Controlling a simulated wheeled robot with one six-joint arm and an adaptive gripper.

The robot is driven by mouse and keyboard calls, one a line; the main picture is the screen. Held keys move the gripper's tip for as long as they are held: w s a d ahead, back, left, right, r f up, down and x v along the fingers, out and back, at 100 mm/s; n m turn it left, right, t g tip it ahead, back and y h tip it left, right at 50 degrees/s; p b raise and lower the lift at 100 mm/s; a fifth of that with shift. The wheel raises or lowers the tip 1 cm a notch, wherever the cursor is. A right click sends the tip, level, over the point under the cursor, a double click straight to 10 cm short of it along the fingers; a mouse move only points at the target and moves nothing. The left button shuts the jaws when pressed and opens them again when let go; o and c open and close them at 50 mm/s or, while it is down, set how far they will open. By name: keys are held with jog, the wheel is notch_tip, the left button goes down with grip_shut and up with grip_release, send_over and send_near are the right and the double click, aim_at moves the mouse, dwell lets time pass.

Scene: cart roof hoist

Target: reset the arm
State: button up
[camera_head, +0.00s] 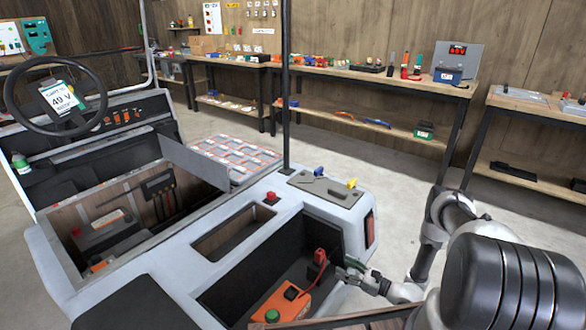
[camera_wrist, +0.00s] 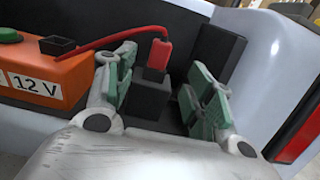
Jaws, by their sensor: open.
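My gripper (camera_head: 350,271) is at the end of my arm, which comes in from the right side of the head view. It is at the open rear compartment of the white cart (camera_head: 180,270). In the wrist view my gripper (camera_wrist: 165,88) has its green-padded fingers spread apart. Between and beyond them are a black block (camera_wrist: 152,98) and a red clamp (camera_wrist: 160,55) that stands upright with a red cable. The fingers appear clear of both. The red clamp also shows in the head view (camera_head: 320,257).
An orange 12 V box (camera_wrist: 45,82) with a green knob lies in the compartment beside my gripper. The cart's wall and a red tail light (camera_wrist: 302,128) are close on the right. Workbenches (camera_head: 380,82) with tools line the back wall. Open floor lies between.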

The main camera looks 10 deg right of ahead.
jog(key=s+a+f+n+g+y, duration=0.2)
jog(key=s+a+g, duration=0.2)
jog(key=s, duration=0.4)
jog(key=s+r+n+g, duration=0.4)
jog(key=s+r+g, duration=0.2)
jog(key=r, duration=0.1)
jog(key=s+d+r+n+g+h, duration=0.25)
jog(key=d+r+n, duration=0.2)
jog(key=r, duration=0.65)
jog(key=s+d+r+n+g+h, duration=0.2)
jog(key=d+r+n+h, duration=0.3)
jog(key=r, duration=0.7)
jog(key=s+d+r+n+g+h, duration=0.25)
jog(key=r+n, duration=0.35)
jog(key=r, duration=0.5)
jog(key=s+r+n+t+h, duration=0.2)
jog(key=s+r+t, duration=0.1)
jog(key=r, duration=0.8)
jog(key=s+a+r+n+t+h, duration=0.1)
jog(key=s+r+n+t+h, duration=0.1)
jog(key=r, duration=0.9)
jog(key=s+n+t, duration=0.1)
jog(key=s+t, duration=0.1)
jog(key=t, duration=0.1)
jog(key=shift+s+a+t+h, duration=0.2)
jog(key=shift+a+t+h, duration=0.1)
jog(key=shift+t, duration=0.1)
jog(key=shift+n, duration=0.25)
